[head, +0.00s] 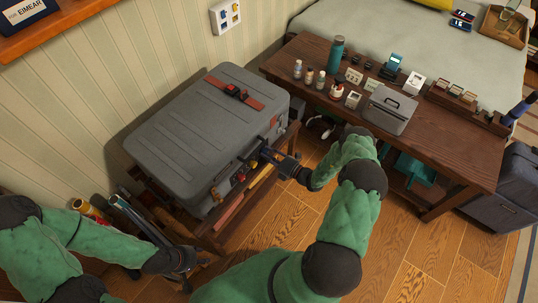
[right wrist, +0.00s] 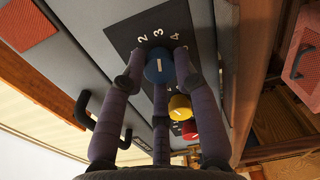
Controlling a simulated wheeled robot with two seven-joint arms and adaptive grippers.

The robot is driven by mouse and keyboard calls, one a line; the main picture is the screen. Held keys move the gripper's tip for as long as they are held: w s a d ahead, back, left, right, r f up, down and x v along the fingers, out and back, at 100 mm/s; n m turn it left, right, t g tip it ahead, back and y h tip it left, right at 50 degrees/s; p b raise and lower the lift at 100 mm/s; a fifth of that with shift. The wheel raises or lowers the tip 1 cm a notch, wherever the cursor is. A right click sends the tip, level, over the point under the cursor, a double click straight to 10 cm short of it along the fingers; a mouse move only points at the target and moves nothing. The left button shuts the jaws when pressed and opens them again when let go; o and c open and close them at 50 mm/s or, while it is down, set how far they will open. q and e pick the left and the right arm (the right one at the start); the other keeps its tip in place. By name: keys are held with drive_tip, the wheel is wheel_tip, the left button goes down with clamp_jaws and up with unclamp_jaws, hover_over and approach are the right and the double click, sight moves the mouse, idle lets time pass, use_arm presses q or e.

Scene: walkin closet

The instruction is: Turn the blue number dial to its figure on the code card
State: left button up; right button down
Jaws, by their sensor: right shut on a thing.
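The blue number dial (right wrist: 160,66) sits on a dark plate with white figures on the side of a grey suitcase (head: 205,130). The figures 2, 3 and 4 show around it. A short pale mark on the dial points roughly toward the 3. My right gripper (head: 266,154) has its fingers closed around the blue dial, as the right wrist view (right wrist: 161,72) shows. My left gripper (head: 184,264) is low at the left, away from the suitcase dials.
A yellow dial (right wrist: 180,107) and a red dial (right wrist: 189,130) sit close beside the blue one. A black handle (right wrist: 97,112) shows on the suitcase. The suitcase lies on a wooden rack (head: 230,225). A cluttered wooden bench (head: 455,155) stands to the right.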

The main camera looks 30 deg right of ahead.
drive_tip(key=shift+w+d+m, duration=0.1)
drive_tip(key=shift+m, duration=0.2)
drive_tip(key=c, duration=0.9)
unclamp_jaws()
drive_tip(key=shift+c, duration=0.2)
drive_tip(key=v, duration=1.2)
